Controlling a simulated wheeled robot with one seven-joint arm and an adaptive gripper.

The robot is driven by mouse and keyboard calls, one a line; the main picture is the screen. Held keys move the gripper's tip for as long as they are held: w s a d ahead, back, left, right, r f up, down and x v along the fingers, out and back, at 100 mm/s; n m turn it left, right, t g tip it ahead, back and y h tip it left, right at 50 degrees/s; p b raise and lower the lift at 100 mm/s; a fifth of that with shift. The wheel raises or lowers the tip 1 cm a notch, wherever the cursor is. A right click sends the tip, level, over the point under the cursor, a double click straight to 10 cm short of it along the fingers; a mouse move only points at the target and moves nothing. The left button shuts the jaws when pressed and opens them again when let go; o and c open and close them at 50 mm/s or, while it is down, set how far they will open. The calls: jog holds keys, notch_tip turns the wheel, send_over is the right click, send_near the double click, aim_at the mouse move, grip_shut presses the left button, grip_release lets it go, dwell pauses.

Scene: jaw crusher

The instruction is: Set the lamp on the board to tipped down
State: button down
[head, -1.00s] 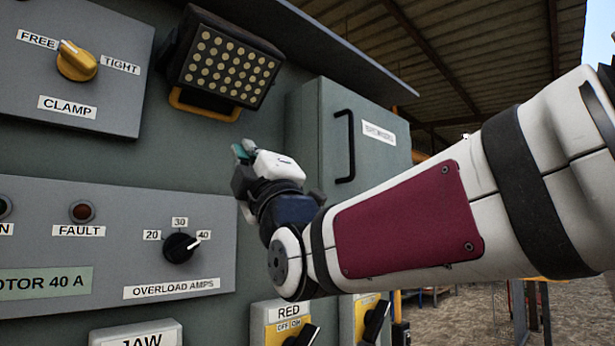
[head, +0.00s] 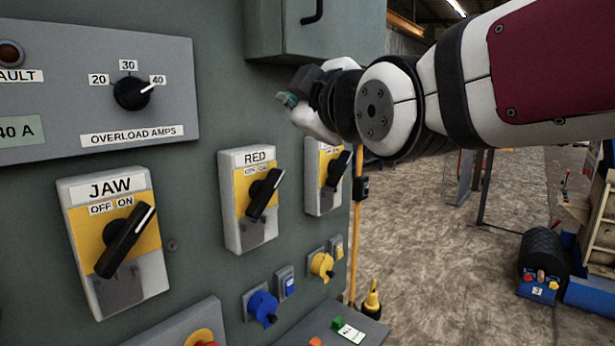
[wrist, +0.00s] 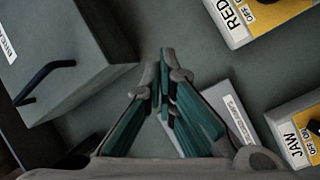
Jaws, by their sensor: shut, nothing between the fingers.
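The lamp is out of view in both current views. My gripper (head: 287,100) is in front of the board (head: 210,120), just under the grey handled cabinet and above the RED switch in the head view. The wrist view shows the teal-lined fingers (wrist: 165,56) closed together at the tips, with nothing held. They point at the board, apart from any part as far as I can tell.
The cabinet (head: 350,32) juts out above my gripper. The overload plate (head: 60,60), JAW switch (head: 75,205), RED switch (head: 235,225) and another switch (head: 315,195) stick out from the board. Open floor (head: 430,250) lies to the right.

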jog(key=s+d+f+m+g+h, duration=0.3)
jog(key=s+d+f+m, duration=0.15)
jog(key=d+f, duration=0.3)
jog(key=s+d+f+m+g+h, duration=0.3)
jog(key=s+d+f+m+g, duration=0.15)
jog(key=d+f, duration=0.35)
jog(key=s+d+f+m+g, duration=0.2)
jog(key=s+f, duration=0.3)
jog(key=s, duration=0.3)
jog(key=s+d+f+m+g+h, duration=0.1)
jog(key=s+d+f+m+g, duration=0.2)
jog(key=s+f, duration=0.3)
jog(key=s+m+p, duration=0.1)
jog(key=s, duration=0.1)
jog(key=shift+s+d+f+m, duration=0.25)
jog(key=shift+s+f+m, duration=0.05)
jog(key=shift+a, duration=0.1)
